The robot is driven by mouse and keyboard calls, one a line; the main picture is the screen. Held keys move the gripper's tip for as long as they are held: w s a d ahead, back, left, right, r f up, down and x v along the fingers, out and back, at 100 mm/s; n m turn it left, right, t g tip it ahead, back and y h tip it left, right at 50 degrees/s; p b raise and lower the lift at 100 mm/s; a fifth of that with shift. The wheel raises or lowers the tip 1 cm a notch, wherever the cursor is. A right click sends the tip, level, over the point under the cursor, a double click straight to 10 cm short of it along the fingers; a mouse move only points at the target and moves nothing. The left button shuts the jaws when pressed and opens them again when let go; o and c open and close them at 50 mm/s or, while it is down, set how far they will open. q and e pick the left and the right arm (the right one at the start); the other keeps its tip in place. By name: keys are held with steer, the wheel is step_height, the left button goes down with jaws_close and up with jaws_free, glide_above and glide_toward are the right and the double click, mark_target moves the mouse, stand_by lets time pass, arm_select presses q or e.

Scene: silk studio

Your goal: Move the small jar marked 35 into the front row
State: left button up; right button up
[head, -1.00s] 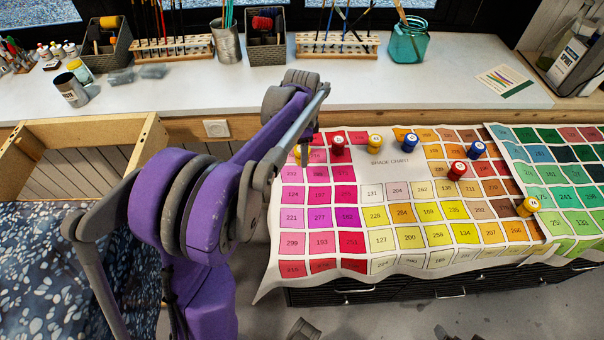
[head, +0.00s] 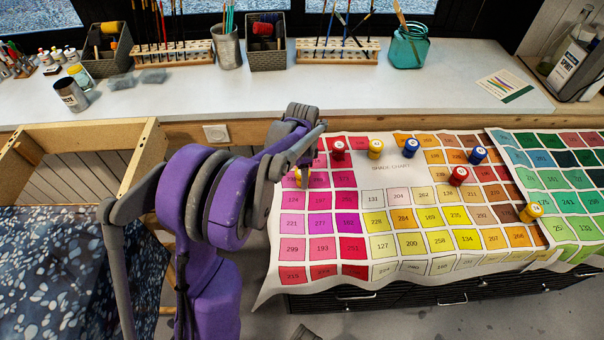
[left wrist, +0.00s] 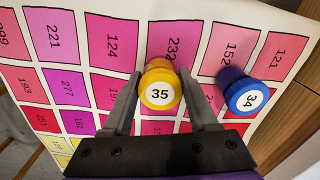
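The small yellow jar marked 35 (left wrist: 160,88) stands upright between the fingers of my left gripper (left wrist: 160,75) in the left wrist view. The fingers lie close on both sides of it, and the gripper looks shut on it. My right gripper is out of sight.
Along the back of the chart stand a red jar (head: 338,150), a yellow jar (head: 375,149) and blue jars (head: 410,148) (head: 477,155). Another red jar (head: 458,176) and a yellow jar (head: 531,212) stand nearer. The chart's front left is clear.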

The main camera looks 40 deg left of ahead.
arm_select(q)
steer(key=o, duration=0.3)
steer(key=shift+o, duration=0.2)
steer(key=shift+r, duration=0.1)
steer(key=shift+r, duration=0.25)
step_height(320, 180, up, 11)
steer(key=p, duration=0.1)
steer(key=s+d+f+n+t, duration=0.2)
steer(key=s+d+n, duration=0.2)
steer(key=s+d, duration=0.5)
steer(key=s+d+f+n+t, duration=0.2)
steer(key=s+d+n+t, duration=0.1)
steer(key=s+d, duration=0.6)
steer(key=shift+s+n, duration=0.4)
steer(key=shift+s, duration=0.05)
